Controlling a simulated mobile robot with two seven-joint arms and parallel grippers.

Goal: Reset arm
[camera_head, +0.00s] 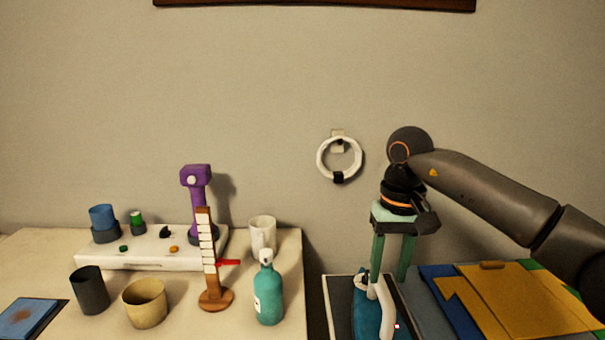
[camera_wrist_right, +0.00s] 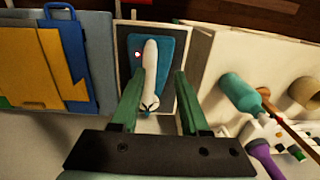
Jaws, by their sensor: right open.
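My right gripper (camera_head: 391,280) hangs down at the right of the head view, its green fingers apart above a blue-and-white iron-like object (camera_head: 366,305). In the right wrist view the open fingers (camera_wrist_right: 159,92) frame the white handle of that object (camera_wrist_right: 150,68), with nothing visibly held between them. Whether the fingertips touch it is hard to tell. My left gripper does not show in either view.
A light table (camera_head: 290,300) at the left holds a teal bottle (camera_head: 269,293), a wooden stand (camera_head: 215,298), cups and a purple device (camera_head: 196,190). A white ring (camera_head: 322,158) hangs on the wall.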

